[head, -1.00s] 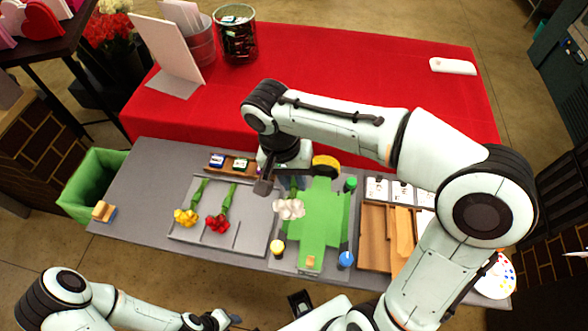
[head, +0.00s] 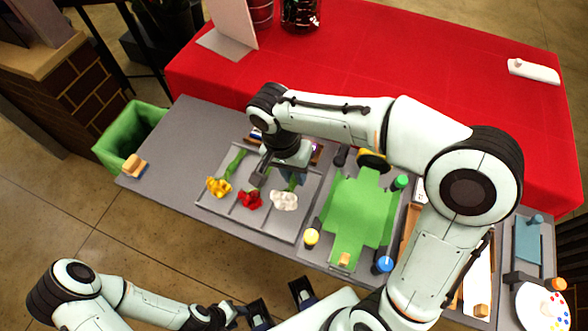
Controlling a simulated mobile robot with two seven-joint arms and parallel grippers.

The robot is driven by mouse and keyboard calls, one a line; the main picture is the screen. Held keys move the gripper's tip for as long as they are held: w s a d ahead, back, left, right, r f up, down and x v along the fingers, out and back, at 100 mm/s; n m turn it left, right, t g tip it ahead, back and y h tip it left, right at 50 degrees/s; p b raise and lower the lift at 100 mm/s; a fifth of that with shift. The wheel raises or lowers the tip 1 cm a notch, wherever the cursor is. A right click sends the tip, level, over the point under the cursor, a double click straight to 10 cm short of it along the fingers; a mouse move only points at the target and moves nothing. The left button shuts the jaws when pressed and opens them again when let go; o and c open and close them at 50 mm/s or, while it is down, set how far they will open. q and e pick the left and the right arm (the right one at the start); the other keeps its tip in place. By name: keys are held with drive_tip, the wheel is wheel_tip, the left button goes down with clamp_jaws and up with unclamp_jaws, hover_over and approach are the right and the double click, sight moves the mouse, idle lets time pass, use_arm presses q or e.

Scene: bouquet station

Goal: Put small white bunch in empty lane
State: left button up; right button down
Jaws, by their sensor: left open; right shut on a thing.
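The small white bunch (head: 285,201) is over the right lane of the grey tray (head: 231,212), blossoms toward me; I cannot tell whether it touches the tray floor. My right gripper (head: 279,178) is shut on its stems, which it partly hides. The yellow bunch (head: 218,187) lies in the left lane and the red bunch (head: 249,200) in the middle lane. My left gripper (head: 280,302) is open and empty at the bottom edge, in front of the table.
A green cross-shaped sheet (head: 355,215) lies right of the tray. A yellow-topped item (head: 312,237), a blue one (head: 383,264) and a green one (head: 400,183) stand around it. A green bin (head: 125,140) is at the left. The table's left end (head: 185,135) is mostly clear.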

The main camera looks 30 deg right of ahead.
wheel_tip(320, 180, down, 5)
drive_tip(key=b, duration=0.3)
drive_tip(key=shift+f+b, duration=0.15)
drive_tip(key=shift+b, duration=0.2)
use_arm(q)
drive_tip(key=shift+s+f+b, duration=0.25)
drive_tip(key=shift+f, duration=1)
drive_tip(key=shift+s+f+b, duration=0.25)
drive_tip(key=shift+f, duration=1)
use_arm(e)
drive_tip(key=shift+f, duration=0.75)
use_arm(q)
drive_tip(key=shift+f, duration=0.1)
use_arm(e)
drive_tip(key=shift+f, duration=0.3)
drive_tip(key=c, duration=0.5)
unclamp_jaws()
drive_tip(key=shift+r, duration=0.1)
drive_tip(key=shift+r+p, duration=2.65)
drive_tip(key=shift+r, duration=0.8)
use_arm(q)
drive_tip(key=r, duration=0.2)
drive_tip(key=w+r, duration=0.1)
drive_tip(key=r, duration=0.2)
drive_tip(key=shift+w+r, duration=0.3)
drive_tip(key=shift+w, duration=0.05)
